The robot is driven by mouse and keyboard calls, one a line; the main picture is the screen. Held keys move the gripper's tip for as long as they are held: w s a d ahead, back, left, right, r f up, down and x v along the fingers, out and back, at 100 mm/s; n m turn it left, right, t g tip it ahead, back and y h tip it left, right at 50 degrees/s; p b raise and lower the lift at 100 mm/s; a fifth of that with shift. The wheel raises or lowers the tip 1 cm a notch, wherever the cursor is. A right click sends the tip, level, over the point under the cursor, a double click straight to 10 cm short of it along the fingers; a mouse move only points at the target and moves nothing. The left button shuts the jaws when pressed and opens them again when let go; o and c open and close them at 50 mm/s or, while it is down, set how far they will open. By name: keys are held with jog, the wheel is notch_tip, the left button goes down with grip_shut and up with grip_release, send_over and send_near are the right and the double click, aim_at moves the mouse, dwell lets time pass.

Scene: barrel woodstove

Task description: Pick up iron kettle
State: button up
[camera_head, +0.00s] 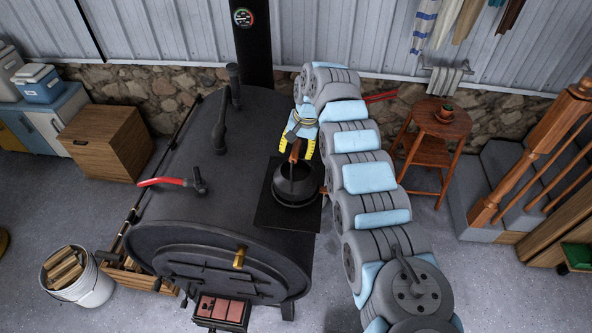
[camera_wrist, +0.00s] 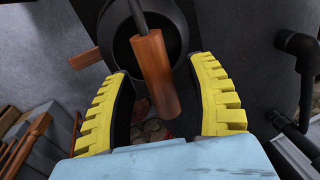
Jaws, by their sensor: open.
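The iron kettle (camera_head: 291,185) is black and round with an upright wooden handle. It stands on a flat black plate (camera_head: 272,217) at the side of the barrel stove. My gripper (camera_head: 297,146) is above and behind the kettle, with yellow-padded fingers spread on either side of the handle. In the wrist view, the wooden handle (camera_wrist: 156,72) lies between the open fingertips (camera_wrist: 160,82), and the kettle's dark round body (camera_wrist: 178,25) is behind it.
The large black stove barrel (camera_head: 190,170) fills the left of the kettle, with a pipe (camera_head: 219,130) and a red-handled lever (camera_head: 165,182) on top. A black flue (camera_head: 252,50) rises behind. A wooden stool (camera_head: 432,135) with a small potted plant stands at right.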

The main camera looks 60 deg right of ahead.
grip_shut()
jog(key=shift+r, duration=0.15)
dwell(0.4)
